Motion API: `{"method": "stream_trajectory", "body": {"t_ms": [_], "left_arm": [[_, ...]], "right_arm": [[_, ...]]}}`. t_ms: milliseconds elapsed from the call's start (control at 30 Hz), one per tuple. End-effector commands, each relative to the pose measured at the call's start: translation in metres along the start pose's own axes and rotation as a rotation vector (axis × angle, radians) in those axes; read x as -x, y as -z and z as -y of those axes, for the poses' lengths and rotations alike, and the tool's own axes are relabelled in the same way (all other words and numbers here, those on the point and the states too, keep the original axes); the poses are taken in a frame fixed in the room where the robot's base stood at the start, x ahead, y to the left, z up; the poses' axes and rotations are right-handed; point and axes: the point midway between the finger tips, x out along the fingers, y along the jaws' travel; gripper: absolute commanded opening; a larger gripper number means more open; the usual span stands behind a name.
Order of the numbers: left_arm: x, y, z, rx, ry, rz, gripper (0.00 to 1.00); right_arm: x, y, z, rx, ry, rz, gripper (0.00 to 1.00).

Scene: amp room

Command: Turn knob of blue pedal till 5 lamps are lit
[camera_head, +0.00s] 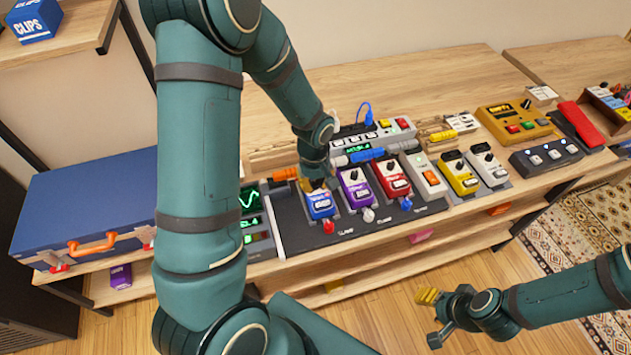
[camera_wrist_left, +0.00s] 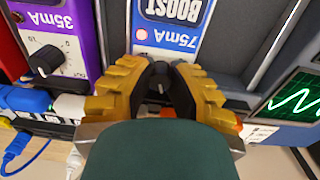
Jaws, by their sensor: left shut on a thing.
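The blue pedal (camera_head: 320,206) stands at the left end of the pedal row on a dark board; in the left wrist view its face (camera_wrist_left: 172,38) reads "BOOST" and "75mA". My left gripper (camera_head: 318,185) reaches down over its far end. In the left wrist view the yellow-padded fingers (camera_wrist_left: 160,88) are closed around the pedal's dark knob (camera_wrist_left: 160,68), partly hidden between them. A small round red-orange light shows on the pedal's face. I cannot tell how many lamps are lit. My right gripper (camera_head: 432,318) is open and empty, in front of the shelf.
A purple pedal (camera_head: 356,190) and a red pedal (camera_head: 391,180) stand close to the right. A green waveform screen (camera_head: 250,198) is close at the left. A blue case (camera_head: 90,205) lies further left. Cables and a white-buttoned unit (camera_head: 357,141) sit behind the pedals.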

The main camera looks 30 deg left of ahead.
Motion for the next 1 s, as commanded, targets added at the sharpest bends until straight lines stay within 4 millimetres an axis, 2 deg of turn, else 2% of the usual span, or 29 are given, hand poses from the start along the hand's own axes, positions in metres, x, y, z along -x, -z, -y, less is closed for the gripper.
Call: {"method": "stream_trajectory", "body": {"t_ms": [300, 633, 667, 700, 733, 767, 1000], "left_arm": [[0.0000, 0.0003, 0.0002, -0.212, 0.000, 0.006, 0.00], [0.0002, 0.0003, 0.0002, -0.233, 0.000, 0.006, 0.00], [0.0002, 0.0003, 0.0002, -0.233, 0.000, 0.006, 0.21], [0.0002, 0.0003, 0.0002, -0.233, 0.000, 0.006, 0.35], [0.0002, 0.0003, 0.0002, -0.233, 0.000, 0.006, 0.46], [0.0002, 0.0003, 0.0002, -0.233, 0.000, 0.006, 0.51], [0.0001, 0.0002, 0.0001, -0.232, 0.000, 0.006, 0.51]], "right_arm": [[-0.0026, -0.0013, -0.0010, 0.001, 0.000, 0.003, 0.47], [-0.0025, -0.0014, -0.0010, 0.001, 0.000, 0.003, 0.47], [-0.0025, -0.0014, -0.0009, 0.001, 0.000, 0.003, 0.47], [-0.0025, -0.0014, -0.0009, 0.001, 0.000, 0.003, 0.47], [-0.0025, -0.0014, -0.0009, 0.001, 0.000, 0.003, 0.47], [-0.0025, -0.0014, -0.0009, 0.001, 0.000, 0.003, 0.47], [-0.0026, -0.0013, -0.0010, 0.001, 0.000, 0.003, 0.47]]}}
